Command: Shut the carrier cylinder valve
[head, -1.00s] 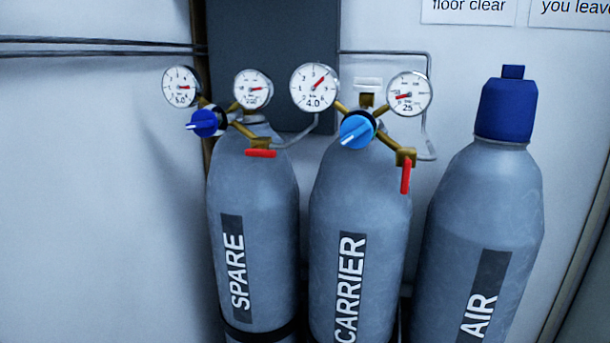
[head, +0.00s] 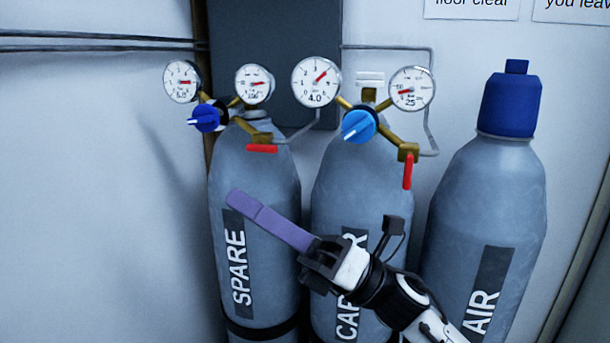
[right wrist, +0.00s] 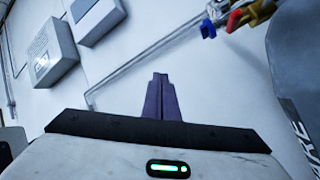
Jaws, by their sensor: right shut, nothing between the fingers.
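The carrier cylinder (head: 330,200) is grey and stands in the middle, its label partly hidden by my right arm. On its top sit a brass regulator with two gauges, a light blue knob (head: 360,127) and a red lever (head: 407,172) pointing down. A pale fitting (head: 369,80) shows above the knob, between the gauges. My right gripper (head: 237,198) has purple fingers, shut and empty. In the head view it lies across the spare cylinder's front, below and left of the carrier's knob, apart from it. The fingers also show in the right wrist view (right wrist: 160,98). My left gripper is not in view.
The spare cylinder (head: 252,175) at left has a dark blue knob (head: 205,118) and a level red lever (head: 262,149). The capped air cylinder (head: 490,200) stands at right. A dark wall panel (head: 275,40) and thin pipes are behind. Wall boxes (right wrist: 52,55) show in the right wrist view.

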